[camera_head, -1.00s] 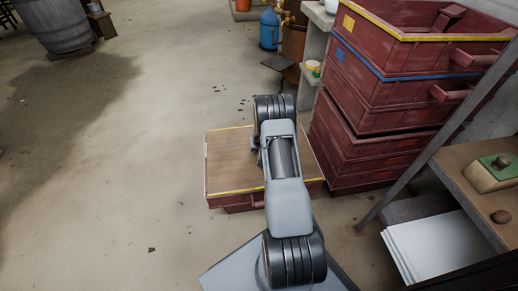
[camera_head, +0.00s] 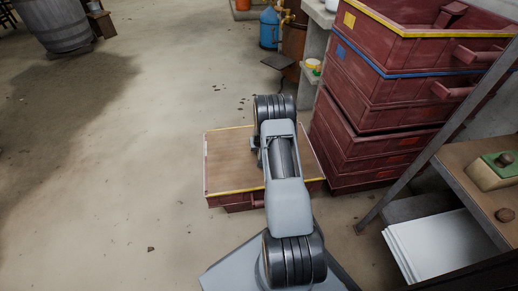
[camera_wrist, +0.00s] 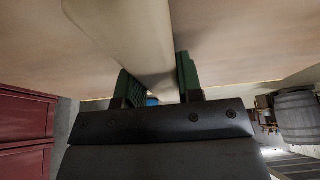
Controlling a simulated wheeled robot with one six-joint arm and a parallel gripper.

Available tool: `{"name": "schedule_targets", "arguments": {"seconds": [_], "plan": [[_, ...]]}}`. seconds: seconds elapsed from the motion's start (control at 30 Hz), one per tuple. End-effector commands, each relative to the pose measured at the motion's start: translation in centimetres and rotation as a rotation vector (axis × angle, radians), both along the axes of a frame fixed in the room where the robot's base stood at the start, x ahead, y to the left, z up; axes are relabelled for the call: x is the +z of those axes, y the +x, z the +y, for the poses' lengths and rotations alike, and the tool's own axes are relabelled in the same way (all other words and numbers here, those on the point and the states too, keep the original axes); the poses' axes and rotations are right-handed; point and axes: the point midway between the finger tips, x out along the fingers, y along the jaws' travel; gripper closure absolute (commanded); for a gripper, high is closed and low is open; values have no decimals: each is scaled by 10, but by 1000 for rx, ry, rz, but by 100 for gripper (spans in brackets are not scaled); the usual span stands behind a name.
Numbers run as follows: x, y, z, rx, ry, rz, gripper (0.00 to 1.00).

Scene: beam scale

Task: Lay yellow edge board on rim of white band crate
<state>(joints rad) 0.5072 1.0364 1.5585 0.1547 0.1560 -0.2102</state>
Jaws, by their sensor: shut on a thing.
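The yellow edge board (camera_head: 232,165) is a flat brown panel with yellow edging, seen in the head view below and left of my arm. It lies over a red crate (camera_head: 240,203); the crate's front wall shows beneath it. The board covers the crate's rim, so I cannot tell the band colour or whether the board touches it all round. In the wrist view my gripper (camera_wrist: 156,82) has its green-padded fingers shut on a pale bar (camera_wrist: 140,40) on the board's brown face (camera_wrist: 235,45). My arm hides the gripper in the head view.
A tall stack of red crates (camera_head: 360,110) with yellow, blue and orange bands stands close to the right of the board. A bench with a green-topped block (camera_head: 492,170) and white sheets (camera_head: 437,248) is at the right. The floor at left is clear; a barrel (camera_head: 55,22) stands far off.

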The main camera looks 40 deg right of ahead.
Motion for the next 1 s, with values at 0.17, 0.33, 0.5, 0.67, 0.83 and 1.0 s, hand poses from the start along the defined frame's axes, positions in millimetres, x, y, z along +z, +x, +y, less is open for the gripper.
{"name": "schedule_targets", "arguments": {"seconds": [0.17, 0.33, 0.5, 0.67, 0.83, 1.0], "plan": [[1, 2, -1, 0, -3, -5, 60], [0, 1, -1, 0, -1, -3, 44], [-1, 0, 0, 0, -1, -2, 36], [-2, -1, 1, 0, 2, 4, 36], [16, -6, 3, 0, 0, 1, 36], [49, -16, 8, 0, 0, -1, 36]]}}
